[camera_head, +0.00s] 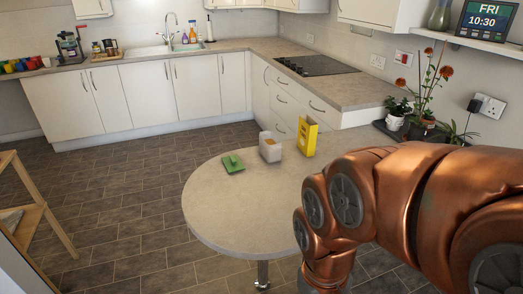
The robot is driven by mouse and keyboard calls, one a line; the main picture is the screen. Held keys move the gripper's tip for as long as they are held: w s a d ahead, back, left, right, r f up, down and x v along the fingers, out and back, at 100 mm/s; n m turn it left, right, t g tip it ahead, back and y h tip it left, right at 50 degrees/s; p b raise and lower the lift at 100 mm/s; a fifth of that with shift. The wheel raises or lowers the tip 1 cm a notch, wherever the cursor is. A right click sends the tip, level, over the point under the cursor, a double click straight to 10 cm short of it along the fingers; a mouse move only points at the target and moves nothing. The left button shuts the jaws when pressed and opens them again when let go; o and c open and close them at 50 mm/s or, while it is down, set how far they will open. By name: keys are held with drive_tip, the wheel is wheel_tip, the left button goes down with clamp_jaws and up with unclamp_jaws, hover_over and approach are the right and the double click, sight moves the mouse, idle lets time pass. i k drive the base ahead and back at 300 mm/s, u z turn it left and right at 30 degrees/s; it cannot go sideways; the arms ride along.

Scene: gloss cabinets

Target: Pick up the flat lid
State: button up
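The flat lid (233,163) is green with a small raised part on top. It lies on the grey rounded table (230,208), near its left edge. A small whitish open container (270,147) stands just right of the lid, with something tan inside. My copper-coloured arm fills the lower right of the picture. My gripper is out of view, below or hidden behind the arm.
A yellow box (307,136) stands upright right of the container. Potted plants (420,115) stand at the table's far right. The table's front left part is clear. A wooden shelf stand (35,210) is on the floor at left.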

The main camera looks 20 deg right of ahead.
sight(233, 162)
drive_tip(key=u, duration=0.55)
drive_tip(key=k, duration=1.25)
drive_tip(key=u, duration=0.95)
drive_tip(key=i, duration=3.55)
drive_tip(key=z, duration=1.4)
drive_tip(key=i, duration=0.85)
drive_tip(key=z, duration=1.35)
drive_tip(key=i, duration=0.5)
drive_tip(key=z, duration=0.3)
